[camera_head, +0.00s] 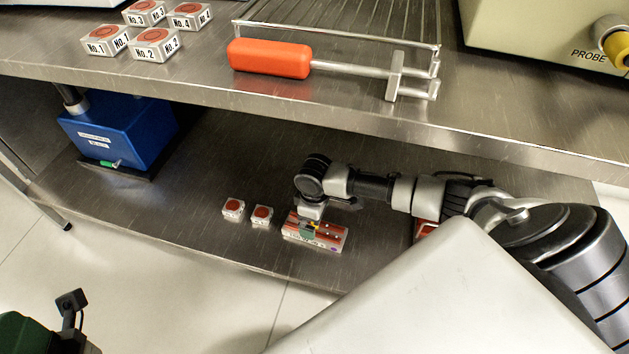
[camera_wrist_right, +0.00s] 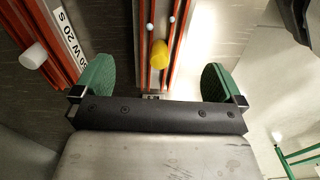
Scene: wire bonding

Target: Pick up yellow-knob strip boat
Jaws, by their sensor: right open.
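The yellow-knob strip boat (camera_head: 332,241) lies on the lower shelf, partly covered by my right gripper in the head view. In the right wrist view its yellow knob (camera_wrist_right: 158,53) stands on a long boat with orange-red strips (camera_wrist_right: 146,25). My right gripper (camera_head: 309,228) is over this boat. Its two green-padded fingers (camera_wrist_right: 158,84) are open, one on either side of the knob, with gaps to it. I cannot tell how far above the boat they are.
A white knob (camera_wrist_right: 33,55) shows on another strip boat at left in the wrist view. Two small red-topped blocks (camera_head: 233,209) sit left of the yellow-knob boat. A blue box (camera_head: 118,128) stands farther left. The upper shelf edge (camera_head: 330,118) overhangs behind my right arm.

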